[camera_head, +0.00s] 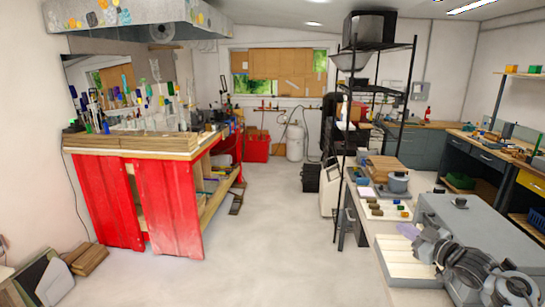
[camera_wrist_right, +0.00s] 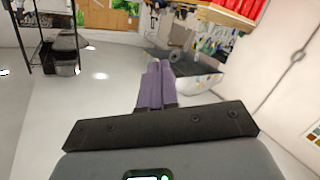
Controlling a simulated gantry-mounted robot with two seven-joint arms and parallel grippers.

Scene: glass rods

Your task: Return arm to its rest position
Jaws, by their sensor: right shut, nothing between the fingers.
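My right arm (camera_head: 455,262) reaches in from the lower right corner of the head view, over the grey-white bench. Its right gripper (camera_head: 408,231) points left, with pale purple fingers. In the right wrist view the two purple fingers (camera_wrist_right: 155,78) lie side by side, shut, with nothing between them. They point out into the room and touch nothing that I can see. My left arm and left gripper are not in view.
A red workbench (camera_head: 165,205) with glass rods (camera_head: 130,110) stands at the left. The bench at right holds a grey box (camera_head: 470,215), a white tray (camera_head: 405,262), a pot (camera_head: 397,182) and small coloured blocks. A black shelf rack (camera_head: 412,75) rises behind. The middle floor is clear.

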